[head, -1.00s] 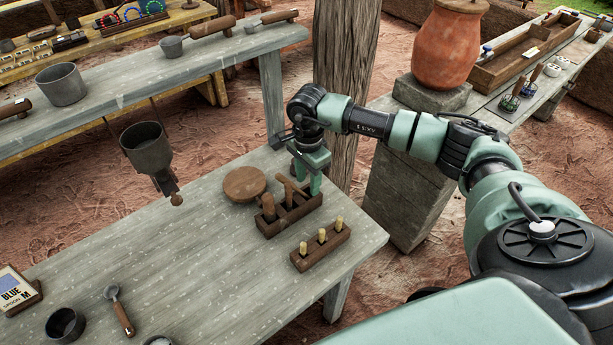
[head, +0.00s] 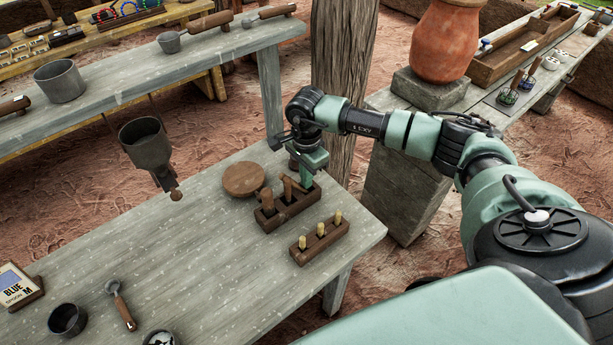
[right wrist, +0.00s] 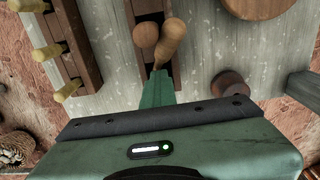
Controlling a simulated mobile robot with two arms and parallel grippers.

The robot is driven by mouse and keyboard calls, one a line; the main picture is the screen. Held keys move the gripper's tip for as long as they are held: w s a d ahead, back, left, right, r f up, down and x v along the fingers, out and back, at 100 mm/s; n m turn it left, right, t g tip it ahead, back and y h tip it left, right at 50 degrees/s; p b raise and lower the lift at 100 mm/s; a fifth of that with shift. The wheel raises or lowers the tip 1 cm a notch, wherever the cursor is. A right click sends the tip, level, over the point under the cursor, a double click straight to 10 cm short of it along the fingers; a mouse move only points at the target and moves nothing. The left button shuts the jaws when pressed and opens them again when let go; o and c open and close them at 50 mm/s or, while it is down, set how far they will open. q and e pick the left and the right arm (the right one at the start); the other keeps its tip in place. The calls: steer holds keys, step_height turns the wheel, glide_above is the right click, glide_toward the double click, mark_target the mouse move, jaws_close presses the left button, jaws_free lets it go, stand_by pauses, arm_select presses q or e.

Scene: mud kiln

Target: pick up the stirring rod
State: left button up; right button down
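A dark wooden block (head: 270,222) stands near the right end of the grey table, with upright wooden handles in it. One tilted wooden handle, which I take for the stirring rod (head: 288,189), also shows in the right wrist view (right wrist: 171,42) beside a round handle top (right wrist: 146,35). My right gripper (head: 306,183) is low over the block's far end. In the right wrist view its green fingers (right wrist: 157,85) show as one narrow shape meeting the handle's lower end, and it looks shut on it. The rod's lower part is hidden. My left gripper is not in view.
A second block (head: 310,247) with yellowish pegs stands in front. A round wooden disc (head: 244,179) lies to the left. A label stand (head: 18,286), dark cup (head: 67,319) and spoon (head: 121,305) are at lower left. A thick post (head: 341,80) stands behind. The table's middle is clear.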

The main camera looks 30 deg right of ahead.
steer(key=shift+a+r, duration=0.1)
steer(key=shift+r, duration=0.2)
step_height(320, 180, up, 19)
steer(key=b, duration=0.4)
steer(key=shift+r, duration=0.2)
steer(key=shift+c, duration=2.2)
jaws_free()
steer(key=shift+r, duration=0.1)
